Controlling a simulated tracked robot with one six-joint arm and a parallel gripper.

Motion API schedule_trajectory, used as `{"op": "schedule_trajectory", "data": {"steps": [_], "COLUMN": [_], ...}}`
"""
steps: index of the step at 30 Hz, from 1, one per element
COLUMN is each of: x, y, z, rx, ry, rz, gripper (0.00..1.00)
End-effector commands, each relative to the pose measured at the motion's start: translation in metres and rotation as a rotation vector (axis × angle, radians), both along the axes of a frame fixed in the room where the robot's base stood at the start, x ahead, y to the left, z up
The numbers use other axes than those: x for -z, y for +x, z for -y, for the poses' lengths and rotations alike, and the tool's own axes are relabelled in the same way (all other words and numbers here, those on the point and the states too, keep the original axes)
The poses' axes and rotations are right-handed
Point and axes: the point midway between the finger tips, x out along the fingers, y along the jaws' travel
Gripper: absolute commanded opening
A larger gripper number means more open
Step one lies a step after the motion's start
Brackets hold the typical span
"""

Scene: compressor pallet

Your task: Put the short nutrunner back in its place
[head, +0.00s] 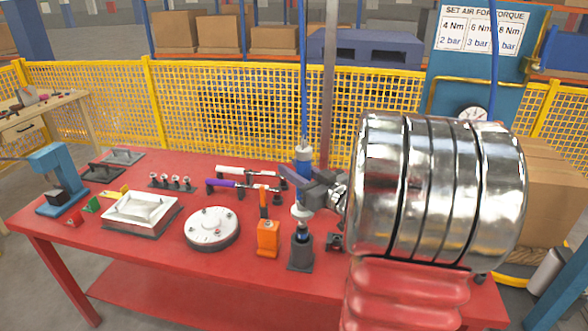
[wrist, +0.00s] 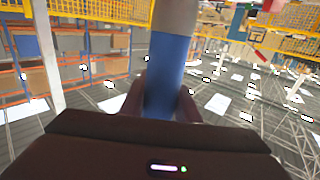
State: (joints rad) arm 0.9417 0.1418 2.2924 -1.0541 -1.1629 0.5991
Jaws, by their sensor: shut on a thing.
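My gripper (head: 305,182) is shut on an upright tool with a blue band, which I take to be the short nutrunner (head: 304,155). A blue hose rises from its top. In the wrist view its blue body (wrist: 168,75) stands between my two dark fingers (wrist: 162,105), with a grey part above the blue. Below my gripper in the head view is a pale round part (head: 301,211). A dark stand (head: 300,255) with a bluish top is directly under it on the red table. I cannot tell whether the tool touches the stand.
An orange holder (head: 267,240) is just left of the stand. Further left are a round white-topped part (head: 211,228) and a purple-handled tool (head: 222,184). The front of the red table (head: 150,250) is clear.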

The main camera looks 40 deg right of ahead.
Motion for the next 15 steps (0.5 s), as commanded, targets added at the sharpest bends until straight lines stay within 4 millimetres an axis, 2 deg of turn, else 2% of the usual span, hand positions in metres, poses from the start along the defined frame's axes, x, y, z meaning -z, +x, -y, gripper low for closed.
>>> {"op": "schedule_trajectory", "data": {"steps": [15], "x": [0.0056], "y": [0.0003], "z": [0.0], "rx": [-0.001], "ry": [-0.001], "rz": [0.002], "gripper": [0.0]}}
